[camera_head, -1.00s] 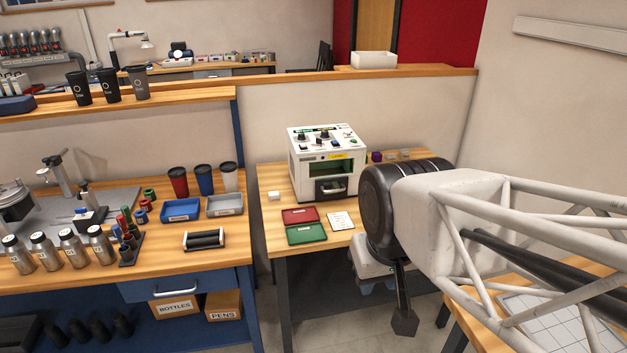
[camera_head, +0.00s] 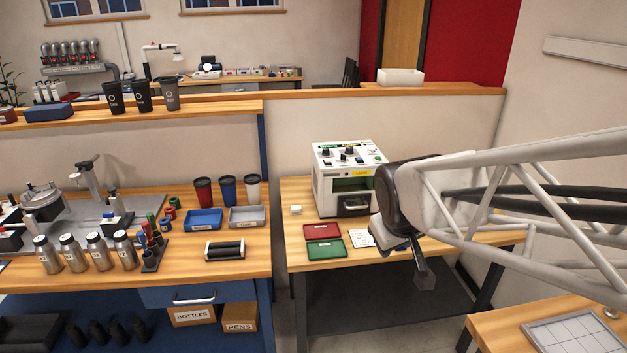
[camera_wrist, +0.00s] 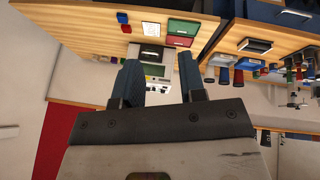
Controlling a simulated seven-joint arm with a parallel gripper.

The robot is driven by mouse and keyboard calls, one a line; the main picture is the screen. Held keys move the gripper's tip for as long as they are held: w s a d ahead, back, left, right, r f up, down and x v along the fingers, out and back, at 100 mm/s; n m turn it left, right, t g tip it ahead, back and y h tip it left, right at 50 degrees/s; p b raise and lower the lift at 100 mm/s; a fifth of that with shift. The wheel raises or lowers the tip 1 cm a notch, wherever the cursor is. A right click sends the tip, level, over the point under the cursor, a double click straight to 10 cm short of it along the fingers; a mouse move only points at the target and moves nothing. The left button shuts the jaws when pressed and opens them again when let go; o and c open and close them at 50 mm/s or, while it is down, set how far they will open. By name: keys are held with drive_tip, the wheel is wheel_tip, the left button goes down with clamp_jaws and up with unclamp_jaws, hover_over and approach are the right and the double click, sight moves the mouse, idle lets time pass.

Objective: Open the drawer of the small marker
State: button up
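The small marker (camera_head: 345,166) is a white box with knobs on top and a green-tinted window, on the wooden bench. Its dark drawer (camera_head: 353,206) with a handle is low on the front and looks shut. In the wrist view the marker (camera_wrist: 156,84) appears upside down between my fingers, with the drawer (camera_wrist: 151,57) facing the bench front. My gripper (camera_wrist: 158,55) is open and empty, with two blue fingers apart. In the head view it is right of and in front of the marker, its fingers mostly hidden by my arm.
A red tray (camera_head: 322,231), a green tray (camera_head: 326,250) and a white card (camera_head: 361,238) lie in front of the marker. The left bench (camera_head: 225,265) holds cups, trays and bottles.

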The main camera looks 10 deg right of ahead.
drive_tip(key=w+d+f+n+t, duration=0.2)
drive_tip(key=w+n, duration=0.1)
drive_tip(key=w, duration=0.6)
drive_tip(key=w+d+f+n+t, duration=0.2)
drive_tip(key=w+d+f+n, duration=0.1)
drive_tip(key=w, duration=0.6)
drive_tip(key=w+d+f+n+t, duration=0.2)
drive_tip(key=w+n, duration=0.1)
drive_tip(key=w, duration=0.6)
drive_tip(key=n+t+y, duration=0.3)
drive_tip(key=n+y, duration=0.5)
drive_tip(key=n, duration=0.2)
approach(351, 198)
drive_tip(key=shift+s+d+f, duration=0.2)
drive_tip(key=shift+s+f, duration=0.35)
drive_tip(key=shift+f, duration=0.05)
drive_tip(key=shift+s+d+f, duration=0.2)
drive_tip(key=shift+s+f, duration=0.35)
drive_tip(key=shift+w+a, duration=0.1)
drive_tip(key=shift+w, duration=0.05)
drive_tip(key=shift+x, duration=3.7)
clamp_jaws()
